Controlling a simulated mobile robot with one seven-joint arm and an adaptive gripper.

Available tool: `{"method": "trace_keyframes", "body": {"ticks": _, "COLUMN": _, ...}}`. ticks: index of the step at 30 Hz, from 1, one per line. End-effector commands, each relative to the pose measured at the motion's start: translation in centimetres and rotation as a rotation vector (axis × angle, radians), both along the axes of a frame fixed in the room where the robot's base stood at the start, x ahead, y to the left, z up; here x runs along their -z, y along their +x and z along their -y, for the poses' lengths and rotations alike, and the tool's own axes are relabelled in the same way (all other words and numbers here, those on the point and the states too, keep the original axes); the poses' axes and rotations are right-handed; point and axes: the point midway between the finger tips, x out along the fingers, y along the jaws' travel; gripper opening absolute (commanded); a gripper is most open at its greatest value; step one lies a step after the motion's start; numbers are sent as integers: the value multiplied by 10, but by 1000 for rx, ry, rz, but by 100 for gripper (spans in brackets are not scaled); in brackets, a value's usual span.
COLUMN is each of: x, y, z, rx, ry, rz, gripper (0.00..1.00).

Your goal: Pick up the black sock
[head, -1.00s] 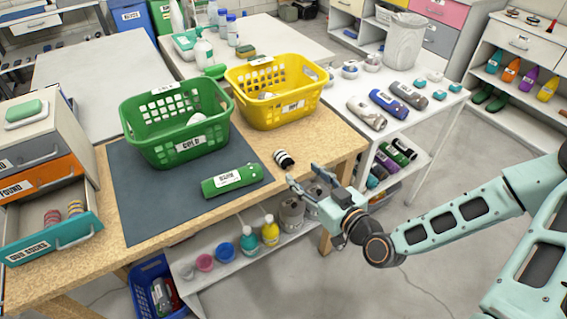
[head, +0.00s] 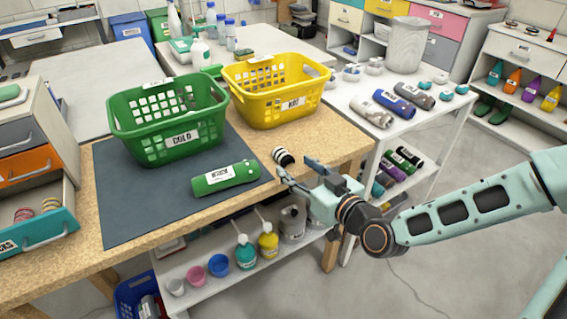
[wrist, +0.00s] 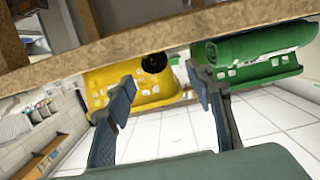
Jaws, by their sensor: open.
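The black sock (head: 283,156) is a small rolled bundle with white bands, lying on the wooden table near its right edge. In the wrist view it is a dark round shape (wrist: 154,62) ahead of my gripper, between the lines of the two fingers. My gripper (head: 292,168) is open and empty at the table's edge, its fingers pointing toward the sock. In the wrist view both fingers (wrist: 165,82) are spread apart. The sock appears just beyond the fingertips; I cannot tell whether they touch it.
A green basket (head: 165,148) and a yellow basket (head: 270,113) stand behind. The wooden table edge (wrist: 150,35) is close to my gripper.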

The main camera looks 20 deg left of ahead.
Motion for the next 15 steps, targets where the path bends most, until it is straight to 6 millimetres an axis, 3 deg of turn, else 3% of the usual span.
{"method": "trace_keyframes", "body": {"ticks": 7, "x": 4, "y": 12, "z": -13, "rx": -2, "ry": 2, "rz": -2, "gripper": 49}}
{"method": "trace_keyframes", "body": {"ticks": 15, "x": 13, "y": 41, "z": -38, "rx": -2, "ry": 1, "rz": -1, "gripper": 49}}
